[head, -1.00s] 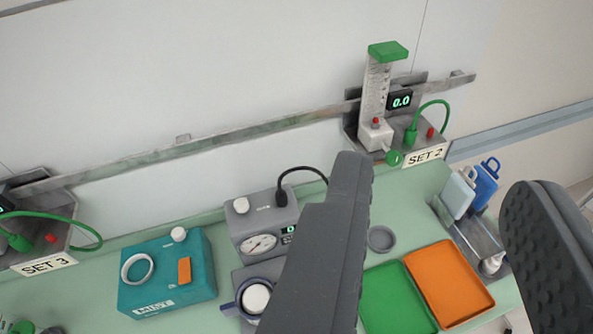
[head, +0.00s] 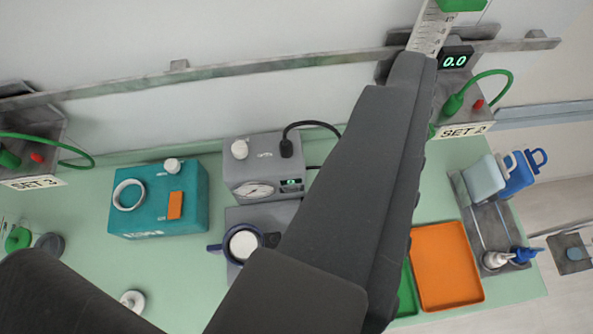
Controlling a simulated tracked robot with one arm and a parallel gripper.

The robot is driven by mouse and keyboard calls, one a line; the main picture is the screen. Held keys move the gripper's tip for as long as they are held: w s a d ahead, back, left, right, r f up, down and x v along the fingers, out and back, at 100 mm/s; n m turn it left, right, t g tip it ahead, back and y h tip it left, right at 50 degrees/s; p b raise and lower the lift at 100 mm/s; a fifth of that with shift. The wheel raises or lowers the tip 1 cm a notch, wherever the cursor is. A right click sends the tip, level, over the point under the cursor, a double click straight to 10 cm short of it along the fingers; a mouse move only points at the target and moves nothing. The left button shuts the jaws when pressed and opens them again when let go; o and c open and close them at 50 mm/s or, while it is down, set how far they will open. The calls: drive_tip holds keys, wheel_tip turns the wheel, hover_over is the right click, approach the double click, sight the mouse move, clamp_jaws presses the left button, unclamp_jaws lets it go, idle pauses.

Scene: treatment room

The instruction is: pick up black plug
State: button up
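The black plug (head: 286,147) stands upright in the top of a grey device with a round gauge (head: 262,169). Its black cable (head: 318,124) arches to the right and passes behind my gripper. My gripper (head: 355,200) fills the middle of the view, with one long dark finger reaching up and right, to the right of the plug. Another dark rounded part shows apart from it at the lower left.
A teal box (head: 150,220) sits left of the grey device. A dark-blue-rimmed cup (head: 243,243) is below it. An orange tray (head: 446,268) and a partly hidden green tray (head: 406,295) lie right. A metal rail (head: 285,66) crosses the wall behind.

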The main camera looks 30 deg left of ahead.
drive_tip(key=w+a+f+n+g+p, duration=0.3)
drive_tip(key=w+a+f+n, duration=0.15)
drive_tip(key=w, duration=0.45)
drive_tip(key=n+g+p, duration=0.8)
drive_tip(key=n+g, duration=0.3)
drive_tip(key=n, duration=0.5)
hover_over(286, 143)
wheel_tip(286, 143, down, 25)
wheel_tip(286, 143, down, 4)
drive_tip(key=shift+a+r+m+b, duration=0.15)
drive_tip(key=shift+m+b, duration=0.1)
drive_tip(key=shift+b, duration=0.3)
drive_tip(key=shift+f+p, duration=1.15)
drive_tip(key=shift+f, duration=4.05)
drive_tip(key=c, duration=1.1)
